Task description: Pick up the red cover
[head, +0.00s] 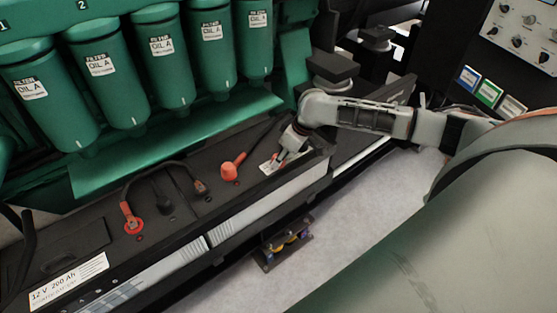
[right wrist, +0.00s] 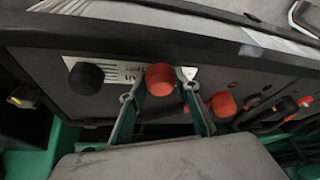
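Two red caps show in the right wrist view. One red cap (right wrist: 160,78) lies between the fingertips of my right gripper (right wrist: 158,92), with a gap on each side; I cannot tell how far ahead of the tips it is. The other red cap (right wrist: 224,103) is just right of the fingers. In the head view a red cap (head: 229,171) stands on the black battery top, left of my right gripper (head: 276,161), which reaches down over a white label. The gripper largely hides the cap between its fingers there. My left gripper is not in view.
A black cap (right wrist: 86,78) sits left of the fingers in the wrist view. A red cable terminal (head: 132,220) and black cables lie farther left on the battery. Green oil filters (head: 167,62) stand behind. A small object (head: 285,246) is on the floor in front.

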